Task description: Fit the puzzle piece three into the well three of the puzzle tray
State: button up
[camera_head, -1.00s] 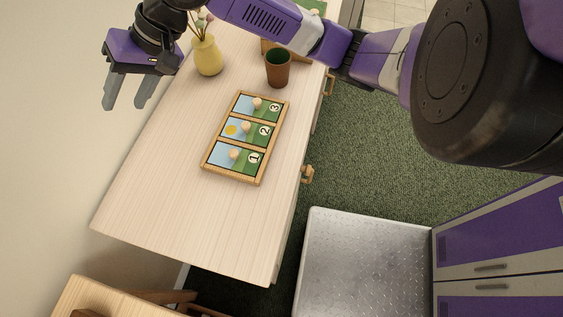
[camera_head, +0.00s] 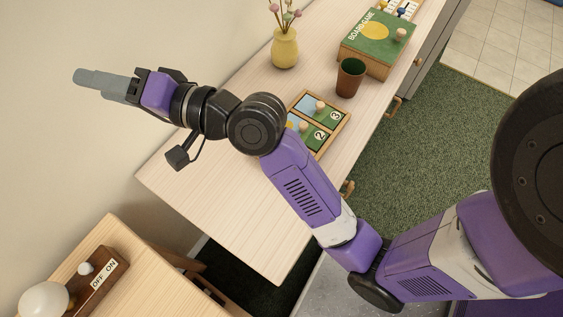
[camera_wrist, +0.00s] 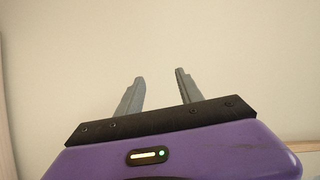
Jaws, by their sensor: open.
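The puzzle tray (camera_head: 342,130) is a wooden frame on the pale cabinet top, partly hidden behind my arm. Puzzle piece three (camera_head: 328,109), with a round wooden knob and the digit 3, lies in the far well, well three. Piece two (camera_head: 312,135) lies in the well beside it, partly covered by my arm. The part of the tray with piece one is hidden now. My gripper (camera_head: 88,79) is off to the left of the tray, in front of the wall, pointing left. In the wrist view its fingers (camera_wrist: 160,90) are apart and empty, with only wall between them.
A green board game box (camera_head: 377,42) is at the back. A side table with an off/on switch box (camera_head: 97,279) is at lower left. The near cabinet top is bare.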

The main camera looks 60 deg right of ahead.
jog(key=s+f+n+g+h, duration=0.15)
jog(key=s+f+h, duration=0.45)
jog(key=s+f, duration=1.1)
jog(key=s+d+n+g, duration=0.1)
jog(key=s+n, duration=0.3)
jog(key=s, duration=0.5)
jog(key=s+d+n, duration=0.4)
jog(key=s+n, duration=0.1)
jog(key=s, duration=0.4)
jog(key=shift+s+r+g+y, duration=0.3)
jog(key=shift+s+r+g, duration=0.05)
jog(key=shift+s+r, duration=0.05)
